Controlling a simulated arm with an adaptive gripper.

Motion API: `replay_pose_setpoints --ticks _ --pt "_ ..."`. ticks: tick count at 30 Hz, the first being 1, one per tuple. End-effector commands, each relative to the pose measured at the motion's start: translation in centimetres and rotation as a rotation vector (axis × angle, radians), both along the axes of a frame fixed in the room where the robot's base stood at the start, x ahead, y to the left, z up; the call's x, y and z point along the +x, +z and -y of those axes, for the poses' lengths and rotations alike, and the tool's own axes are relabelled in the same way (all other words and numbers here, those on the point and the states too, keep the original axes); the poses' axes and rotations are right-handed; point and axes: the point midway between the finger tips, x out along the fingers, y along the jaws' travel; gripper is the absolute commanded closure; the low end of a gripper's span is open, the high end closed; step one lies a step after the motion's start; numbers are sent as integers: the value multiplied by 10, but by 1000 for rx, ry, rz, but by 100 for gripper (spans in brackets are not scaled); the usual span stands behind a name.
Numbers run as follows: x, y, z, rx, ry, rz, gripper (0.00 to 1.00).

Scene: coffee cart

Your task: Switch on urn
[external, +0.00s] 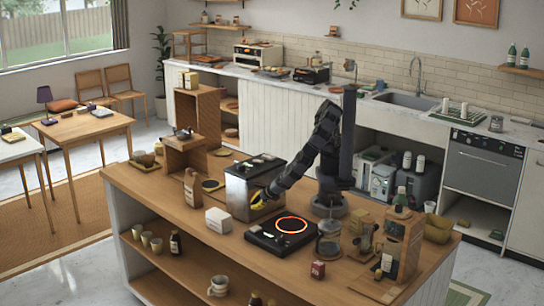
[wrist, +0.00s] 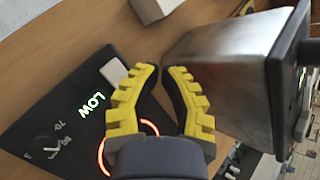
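A boxy steel urn with a dark top (external: 243,190) stands on the wooden island counter. In the wrist view its metal side (wrist: 222,62) and a dark panel (wrist: 288,75) fill the right. My gripper (external: 260,197) has yellow ridged fingers beside the urn's front right. In the wrist view my gripper (wrist: 162,68) points between the urn and a black hot plate, its fingertips nearly together with nothing between them. No urn switch can be made out clearly.
A glass jar (external: 329,238), a small red box (external: 318,269) and a wooden stand are at right.

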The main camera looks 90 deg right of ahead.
Motion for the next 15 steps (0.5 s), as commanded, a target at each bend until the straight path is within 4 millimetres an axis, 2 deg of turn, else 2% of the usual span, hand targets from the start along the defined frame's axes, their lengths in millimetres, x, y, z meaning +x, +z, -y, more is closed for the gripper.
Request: replay_pose_setpoints --ticks 2,5,11,15 --pt "3 4 3 34 -59 9 100" --pt "12 18 12 125 -247 36 100" --pt "29 73 52 423 -930 103 100" --pt "36 112 97 561 -1342 132 100"
